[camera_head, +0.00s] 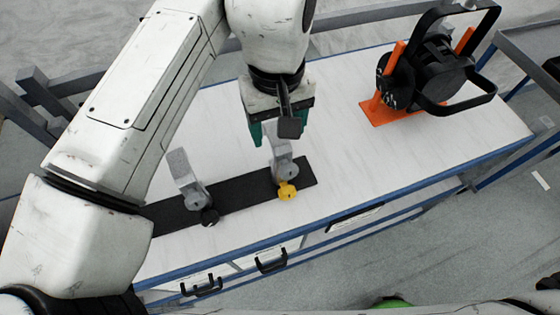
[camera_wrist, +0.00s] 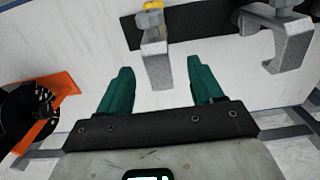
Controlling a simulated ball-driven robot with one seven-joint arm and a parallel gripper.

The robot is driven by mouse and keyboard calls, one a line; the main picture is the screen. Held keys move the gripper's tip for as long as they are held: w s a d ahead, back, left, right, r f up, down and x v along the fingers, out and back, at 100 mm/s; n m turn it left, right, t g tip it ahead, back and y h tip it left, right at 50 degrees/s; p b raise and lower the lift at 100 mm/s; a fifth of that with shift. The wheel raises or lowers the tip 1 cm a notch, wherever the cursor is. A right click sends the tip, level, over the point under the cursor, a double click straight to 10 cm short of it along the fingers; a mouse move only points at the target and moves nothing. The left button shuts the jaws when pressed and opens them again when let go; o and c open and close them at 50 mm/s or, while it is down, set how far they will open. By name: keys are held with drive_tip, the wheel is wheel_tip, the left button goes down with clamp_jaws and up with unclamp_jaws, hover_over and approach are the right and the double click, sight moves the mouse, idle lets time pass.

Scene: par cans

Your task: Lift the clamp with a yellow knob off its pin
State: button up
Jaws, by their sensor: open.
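The clamp with a yellow knob (camera_head: 284,163) is a grey metal hook on the black strip (camera_head: 236,195) on the table. Its yellow knob (camera_head: 287,190) faces the front edge. In the wrist view the same clamp (camera_wrist: 156,58) stands ahead of the fingers, between their lines. My gripper (camera_head: 282,138) is above the table at the clamp's far end. The pin is hidden.
A second grey clamp with a black knob (camera_head: 191,183) sits left on the strip. A black lamp on an orange stand (camera_head: 385,108) is at the table's back right. The white table (camera_head: 400,165) is clear between lamp and strip.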

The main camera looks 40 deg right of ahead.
sight(281, 141)
drive_tip(key=shift+s+d+f+b, duration=0.1)
drive_tip(key=shift+f+b, duration=1.3)
drive_tip(key=shift+s+d+f+b, duration=0.1)
drive_tip(key=shift+f+b, duration=1.3)
drive_tip(key=shift+r, duration=0.1)
clamp_jaws()
